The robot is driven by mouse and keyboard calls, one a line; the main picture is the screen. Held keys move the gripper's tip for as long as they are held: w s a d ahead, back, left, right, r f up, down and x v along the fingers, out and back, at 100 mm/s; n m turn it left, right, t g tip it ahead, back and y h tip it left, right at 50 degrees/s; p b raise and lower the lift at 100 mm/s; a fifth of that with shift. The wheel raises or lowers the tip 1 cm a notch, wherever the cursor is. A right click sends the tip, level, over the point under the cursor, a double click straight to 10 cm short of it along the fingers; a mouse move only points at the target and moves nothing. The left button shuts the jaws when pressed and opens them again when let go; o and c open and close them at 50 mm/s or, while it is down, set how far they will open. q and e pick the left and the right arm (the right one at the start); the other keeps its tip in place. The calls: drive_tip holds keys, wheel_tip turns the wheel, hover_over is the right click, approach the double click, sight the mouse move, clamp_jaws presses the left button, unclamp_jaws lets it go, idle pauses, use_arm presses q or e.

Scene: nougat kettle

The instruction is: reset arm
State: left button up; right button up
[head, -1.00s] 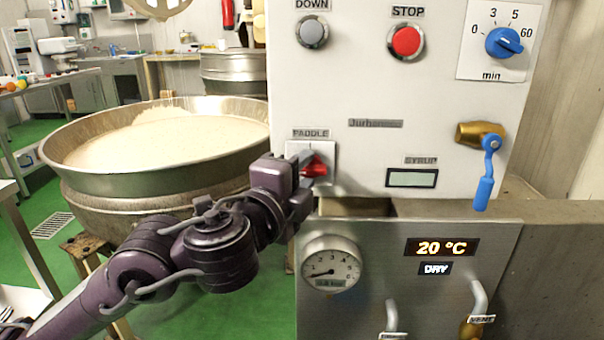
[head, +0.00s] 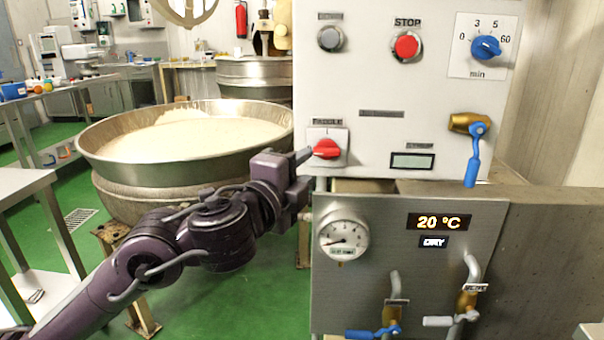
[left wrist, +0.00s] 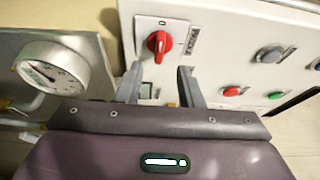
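My left arm comes in from the left in the head view, its gripper (head: 305,159) just left of the red PADDLE knob (head: 327,149) on the white control panel (head: 375,85). In the left wrist view the two grey fingers of my left gripper (left wrist: 160,70) stand apart with nothing between them. The red knob (left wrist: 158,43) shows beyond their tips, clear of them. My right gripper is not in view.
A large metal kettle (head: 100,160) with pale contents stands behind my left arm. The panel has a STOP button (head: 406,46), a blue timer dial (head: 485,47) and a blue-handled valve (head: 472,160). A pressure gauge (head: 342,236) sits below. A steel table (head: 25,182) stands left.

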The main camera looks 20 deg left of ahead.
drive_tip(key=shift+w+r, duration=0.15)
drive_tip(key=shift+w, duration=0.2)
